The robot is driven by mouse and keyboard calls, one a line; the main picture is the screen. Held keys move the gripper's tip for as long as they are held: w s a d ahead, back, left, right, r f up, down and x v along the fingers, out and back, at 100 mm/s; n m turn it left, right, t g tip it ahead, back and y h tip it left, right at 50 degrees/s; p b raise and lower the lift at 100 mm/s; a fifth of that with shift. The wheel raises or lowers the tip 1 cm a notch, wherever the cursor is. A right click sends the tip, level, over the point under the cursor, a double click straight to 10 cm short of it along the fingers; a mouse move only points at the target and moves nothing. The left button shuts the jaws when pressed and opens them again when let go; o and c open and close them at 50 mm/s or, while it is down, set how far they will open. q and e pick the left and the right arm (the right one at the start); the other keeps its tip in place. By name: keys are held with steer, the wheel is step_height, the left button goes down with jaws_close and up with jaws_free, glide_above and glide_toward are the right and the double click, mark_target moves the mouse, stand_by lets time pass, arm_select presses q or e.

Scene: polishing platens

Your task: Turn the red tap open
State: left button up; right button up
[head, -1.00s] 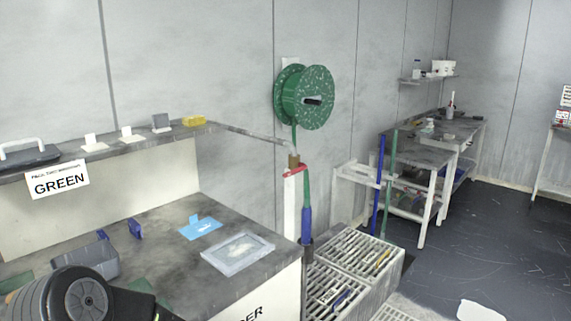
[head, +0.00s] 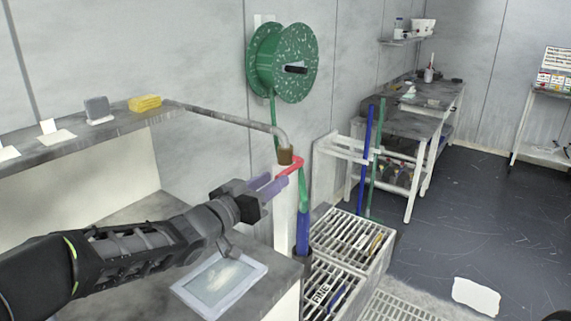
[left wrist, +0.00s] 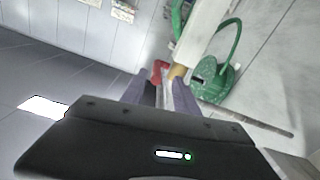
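The red tap (head: 291,163) is a red lever on the brass fitting (head: 285,155) at the end of the grey pipe, at the top of a white post. My left gripper (head: 277,181) reaches in from the left, its two purple-grey fingers pointing at the lever and their tips close to its near end. In the left wrist view the red tap (left wrist: 159,68) shows just beyond the gap between the fingertips (left wrist: 160,90). The fingers are apart. I cannot tell whether they touch the lever. My right gripper is not in view.
A green hose reel (head: 285,64) hangs on the wall above; its hose runs down near the tap. A slatted crate (head: 345,240) stands below right. The grey pipe (head: 230,117) runs from the shelf. A framed tray (head: 220,284) lies under my left arm.

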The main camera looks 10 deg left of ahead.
mark_target(299, 164)
arm_select(q)
steer(key=shift+s+d+r, duration=0.1)
steer(key=shift+s+d, duration=0.1)
stand_by(0.3)
steer(key=shift+b+x, duration=0.7)
steer(key=shift+x, duration=3.2)
steer(key=shift+c, duration=0.6)
jaws_close()
